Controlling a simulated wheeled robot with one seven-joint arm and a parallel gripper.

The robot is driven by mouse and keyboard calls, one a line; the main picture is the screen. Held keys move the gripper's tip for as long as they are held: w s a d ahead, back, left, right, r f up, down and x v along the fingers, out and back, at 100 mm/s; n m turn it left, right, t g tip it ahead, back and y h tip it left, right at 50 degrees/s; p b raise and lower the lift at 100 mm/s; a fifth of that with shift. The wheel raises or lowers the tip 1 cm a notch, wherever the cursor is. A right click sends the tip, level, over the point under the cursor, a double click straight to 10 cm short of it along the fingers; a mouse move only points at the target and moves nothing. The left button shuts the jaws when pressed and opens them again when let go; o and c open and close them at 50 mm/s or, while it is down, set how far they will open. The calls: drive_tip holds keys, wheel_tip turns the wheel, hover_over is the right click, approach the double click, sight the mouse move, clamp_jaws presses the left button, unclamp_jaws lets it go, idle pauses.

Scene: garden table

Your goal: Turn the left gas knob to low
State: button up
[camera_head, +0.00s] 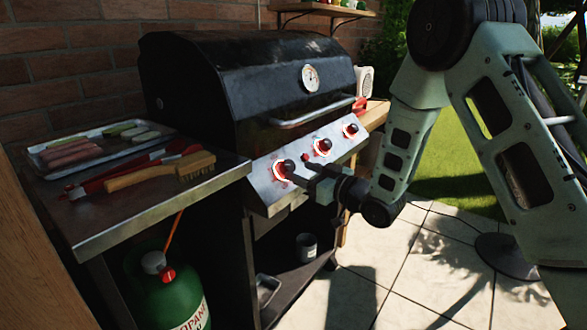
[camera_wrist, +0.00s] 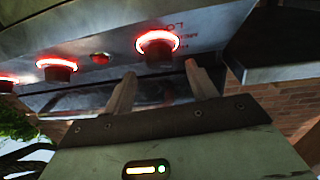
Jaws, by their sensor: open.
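The left gas knob (camera_head: 287,167) is black with a glowing red ring, on the grill's sloped steel front panel. In the wrist view, which appears turned over, the same knob (camera_wrist: 157,46) lies just beyond and between my fingertips, with panel lettering beside it. My gripper (camera_head: 308,173) is open in front of this knob; its two fingers (camera_wrist: 160,72) straddle the line to it, with a small gap showing. The knob's pointer setting is too small to read. The middle knob (camera_head: 323,146) and right knob (camera_head: 351,130) also have red rings.
The black grill lid (camera_head: 240,75) is closed, with a handle (camera_head: 315,112) above the panel. A side shelf (camera_head: 150,205) at left holds a tray of food (camera_head: 98,131), red tongs and a brush (camera_head: 160,171). A green propane tank (camera_head: 170,290) stands below. Open paving lies right.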

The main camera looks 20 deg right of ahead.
sight(291, 167)
drive_tip(key=shift+x, duration=2.05)
drive_tip(key=c, duration=1)
